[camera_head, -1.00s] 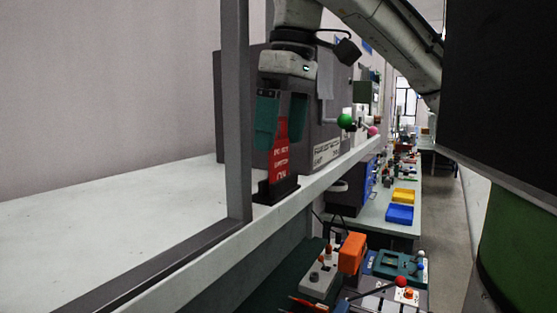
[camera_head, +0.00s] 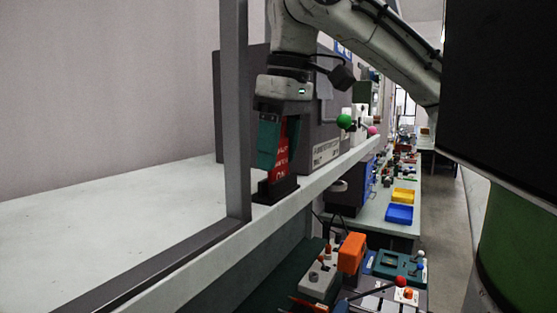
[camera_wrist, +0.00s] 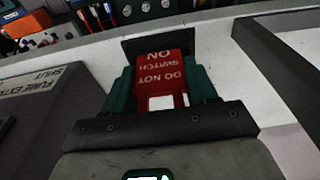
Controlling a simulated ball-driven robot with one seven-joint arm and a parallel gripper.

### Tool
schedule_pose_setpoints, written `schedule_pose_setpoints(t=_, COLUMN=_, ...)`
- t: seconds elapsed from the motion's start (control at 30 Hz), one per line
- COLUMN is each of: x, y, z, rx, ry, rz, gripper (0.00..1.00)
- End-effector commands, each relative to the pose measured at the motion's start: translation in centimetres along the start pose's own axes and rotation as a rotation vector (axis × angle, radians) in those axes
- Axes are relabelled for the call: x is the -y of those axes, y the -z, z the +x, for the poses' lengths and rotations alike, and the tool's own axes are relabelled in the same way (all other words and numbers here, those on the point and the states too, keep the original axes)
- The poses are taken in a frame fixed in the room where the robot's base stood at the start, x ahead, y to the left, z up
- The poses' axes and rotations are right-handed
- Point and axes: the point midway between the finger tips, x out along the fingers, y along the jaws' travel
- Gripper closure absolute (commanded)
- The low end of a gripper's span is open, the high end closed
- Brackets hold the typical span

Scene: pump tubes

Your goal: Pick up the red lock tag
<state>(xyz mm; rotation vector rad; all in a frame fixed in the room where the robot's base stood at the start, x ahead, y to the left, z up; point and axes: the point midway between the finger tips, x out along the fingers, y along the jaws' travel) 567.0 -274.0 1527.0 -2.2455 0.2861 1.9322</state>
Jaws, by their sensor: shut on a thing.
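The red lock tag (camera_head: 281,160) stands upright in a dark holder (camera_head: 275,190) on the white shelf. White lettering shows on its face. My gripper (camera_head: 279,158) points down over it, with its green fingers on either side, shut on the tag. In the wrist view the red tag (camera_wrist: 160,78) reads "DO NOT SWITCH ON" upside down and sits between the two green fingers of my gripper (camera_wrist: 160,85). Its far end meets the dark holder (camera_wrist: 158,42). In the head view the fingers hide part of the tag.
A grey upright post (camera_head: 236,110) stands left of my gripper. A dark grey cabinet (camera_head: 325,145) is behind it, with a green ball knob (camera_head: 344,121) to the right. The white shelf (camera_head: 120,210) is clear on the left. A lower bench holds an orange box (camera_head: 351,253).

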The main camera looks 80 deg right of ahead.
Motion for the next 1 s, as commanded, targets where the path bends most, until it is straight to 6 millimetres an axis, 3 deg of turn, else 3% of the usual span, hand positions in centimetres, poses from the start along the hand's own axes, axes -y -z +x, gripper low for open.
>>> schedule_pose_setpoints(t=0.13, x=0.0, y=0.0, z=0.0, rx=0.000, ry=0.000, rz=0.000, gripper=0.73)
schedule_pose_setpoints(t=0.53, x=0.0, y=0.2, z=-0.9, rx=-0.002, ry=-0.001, rz=0.001, gripper=0.73)
schedule_pose_setpoints(t=1.0, x=0.0, y=1.2, z=-7.8, rx=-0.001, ry=-0.003, rz=0.004, gripper=0.73)
